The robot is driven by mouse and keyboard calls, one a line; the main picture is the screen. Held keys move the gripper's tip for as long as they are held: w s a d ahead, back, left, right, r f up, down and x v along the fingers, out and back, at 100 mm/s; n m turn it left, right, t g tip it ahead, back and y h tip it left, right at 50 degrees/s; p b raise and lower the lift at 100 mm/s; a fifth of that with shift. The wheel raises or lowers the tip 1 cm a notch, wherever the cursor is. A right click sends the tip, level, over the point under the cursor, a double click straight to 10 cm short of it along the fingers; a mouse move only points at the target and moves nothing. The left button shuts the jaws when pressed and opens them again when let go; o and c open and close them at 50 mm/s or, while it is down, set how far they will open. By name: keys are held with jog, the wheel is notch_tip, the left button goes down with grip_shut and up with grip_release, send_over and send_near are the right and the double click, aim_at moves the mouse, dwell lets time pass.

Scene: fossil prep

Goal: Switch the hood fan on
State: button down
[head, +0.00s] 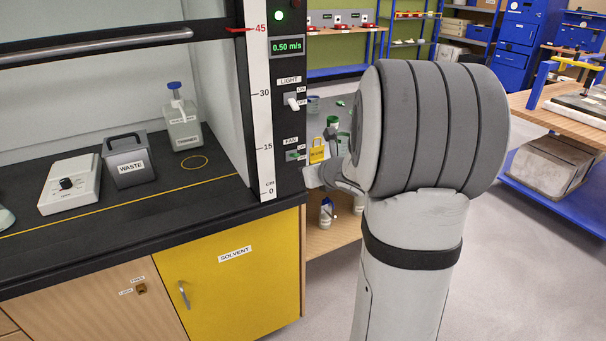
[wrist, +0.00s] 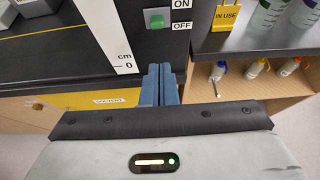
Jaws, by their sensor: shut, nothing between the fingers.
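The fume hood's black front post (head: 288,110) carries a FAN switch with a green piece (head: 292,155), below the LIGHT switch (head: 294,100). In the wrist view the green fan switch (wrist: 157,19) sits near the top, beside ON and OFF labels; its green part is nearer the OFF label's level. My gripper (wrist: 160,84) is shut and empty, its blue fingers together just below the switch in that view and apart from it. In the head view my gripper (head: 314,177) is low at the right of the post, partly hidden by my arm.
A display (head: 287,46) reads 0.50 m/s under a lit green lamp (head: 279,15). A white height scale (head: 261,110) runs down the post. Right of it, a shelf holds bottles and a yellow IN USE tag (wrist: 226,17). A yellow SOLVENT cabinet (head: 235,285) stands below the hood.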

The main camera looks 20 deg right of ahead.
jog(key=s+r, duration=0.3)
jog(key=shift+s+d+r+p, duration=0.15)
jog(key=shift+s+r+p, duration=0.1)
jog(key=shift+p, duration=0.1)
jog(key=shift+f, duration=0.1)
